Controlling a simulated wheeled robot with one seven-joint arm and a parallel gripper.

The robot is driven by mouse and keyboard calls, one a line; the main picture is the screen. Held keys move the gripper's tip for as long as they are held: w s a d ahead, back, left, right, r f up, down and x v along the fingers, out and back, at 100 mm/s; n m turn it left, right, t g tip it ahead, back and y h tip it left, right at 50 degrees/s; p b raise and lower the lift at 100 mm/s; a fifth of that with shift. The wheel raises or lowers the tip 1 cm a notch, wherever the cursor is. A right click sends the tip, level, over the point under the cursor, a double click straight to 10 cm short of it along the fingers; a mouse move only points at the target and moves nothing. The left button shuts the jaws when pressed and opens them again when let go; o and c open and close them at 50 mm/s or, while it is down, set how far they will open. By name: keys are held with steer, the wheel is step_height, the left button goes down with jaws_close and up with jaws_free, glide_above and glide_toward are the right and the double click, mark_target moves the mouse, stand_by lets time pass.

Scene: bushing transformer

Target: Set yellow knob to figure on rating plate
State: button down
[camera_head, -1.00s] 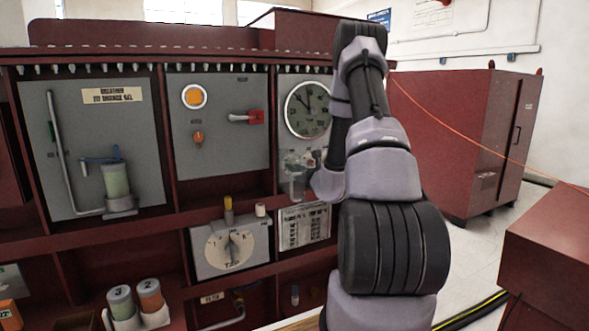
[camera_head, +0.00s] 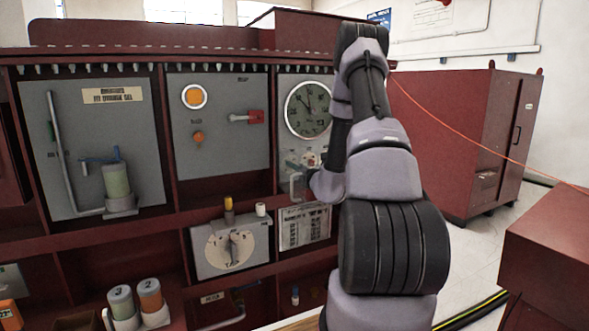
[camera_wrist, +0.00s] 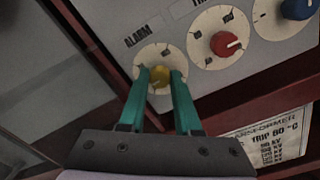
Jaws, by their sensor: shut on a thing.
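The yellow knob (camera_wrist: 159,75) sits on a pale round dial with the label ALARM, on a grey panel (camera_wrist: 112,15) in the wrist view. My gripper (camera_wrist: 160,77) has its two green fingers closed on either side of the yellow knob. The fingers cover part of the dial, and I cannot read the knob's setting. The rating plate (camera_wrist: 283,138) is partly visible below right, with TRIP 60 °C readable; its left part is hidden behind the gripper. In the head view the rating plate (camera_head: 305,227) hangs under the gauge panel, its text too small to read.
A red knob (camera_wrist: 225,44) and a blue knob (camera_wrist: 297,8) lie to the right of the yellow one. A round gauge (camera_head: 308,109) is above. A box with a large dial (camera_head: 231,249) is at lower left of the arm. Dark red frame beams surround the panels.

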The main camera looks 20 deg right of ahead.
steer(key=c, duration=0.6)
jaws_free()
steer(key=shift+s, duration=0.1)
steer(key=s, duration=1)
steer(key=shift+s+d+f, duration=0.15)
steer(key=shift+s+d, duration=0.2)
